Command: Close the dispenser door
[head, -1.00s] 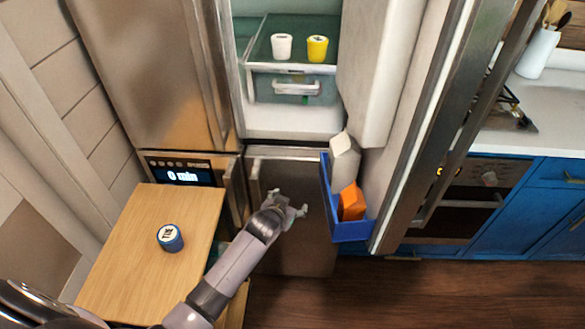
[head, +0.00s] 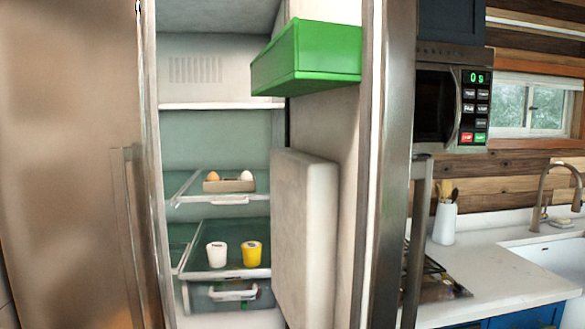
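A tall fridge door (head: 391,190) with a steel edge stands open to the right of the lit fridge compartment. Its inner side faces left and carries a green bin (head: 322,55) at the top and a thick pale panel (head: 305,240) lower down. I cannot see a dispenser front, as the door's outer face is turned away from me. A long bar handle (head: 416,235) shows at the door's right side. Neither of my grippers is in view.
Inside the fridge are a white cup (head: 217,254), a yellow cup (head: 252,254) and an egg holder (head: 228,186) on shelves. A shut steel door (head: 65,160) is at left. A microwave (head: 452,105), white counter (head: 500,275) and utensil crock (head: 444,223) are at right.

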